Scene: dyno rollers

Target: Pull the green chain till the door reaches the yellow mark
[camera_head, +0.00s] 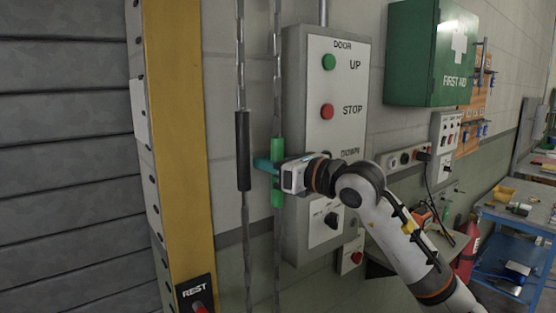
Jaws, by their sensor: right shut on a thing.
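The green chain's sleeve (278,196) hangs upright on the right-hand chain, in front of the door control box. My right gripper (268,166) reaches in from the right and is shut on the green sleeve at about its middle. A second chain with a black sleeve (243,150) hangs just to the left. The grey slatted door (65,130) fills the left side of the view. A yellow post (180,130) stands beside it. I cannot make out a separate yellow mark on the door or post. My left gripper is not in view.
The control box (295,120) with UP, STOP and DOWN labels is close behind the green chain. A REST holder (196,292) is at the post's lower part. A first aid cabinet (415,55), a socket strip (405,158) and a blue cart (520,225) are to the right.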

